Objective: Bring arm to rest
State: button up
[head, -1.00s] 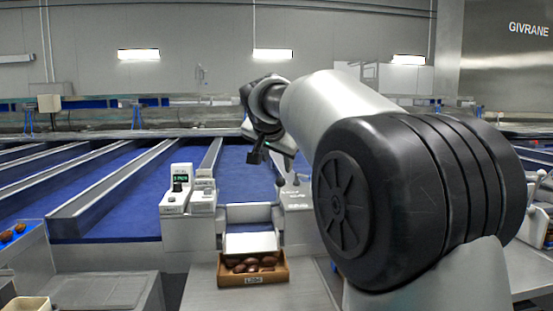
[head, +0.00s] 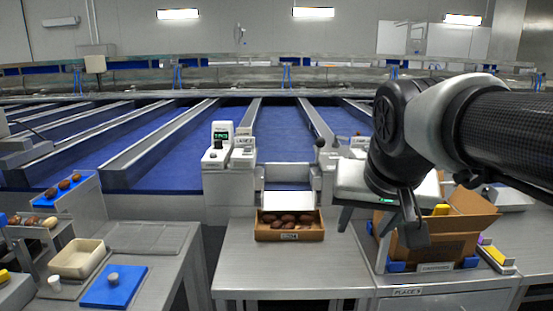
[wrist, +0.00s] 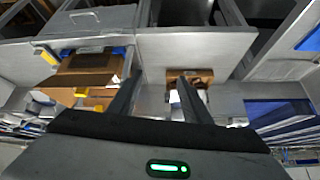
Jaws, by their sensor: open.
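My gripper (head: 384,222) is in the right half of the head view, at the end of my arm, which comes in from the right edge. Its fingers point down, in front of the cardboard box and apart from the table. In the wrist view my gripper (wrist: 152,95) shows two dark fingers spread wide with nothing between them. A green light glows on its body.
A small brown tray of dates (head: 290,236) stands on the steel table (head: 290,270). An open cardboard box (head: 455,245) stands right, behind my gripper. A cream bin (head: 78,262) and blue mat (head: 114,288) lie left. Blue conveyor lanes run behind.

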jog(key=s+f+n+g, duration=0.1)
jog(key=s+f+n, duration=0.1)
jog(key=s+f, duration=0.85)
notch_tip(320, 180, up, 25)
jog(key=p, duration=2.3)
jog(key=shift+s+a+y, duration=0.35)
jog(key=shift+a+y, duration=0.05)
jog(key=shift+f, duration=0.1)
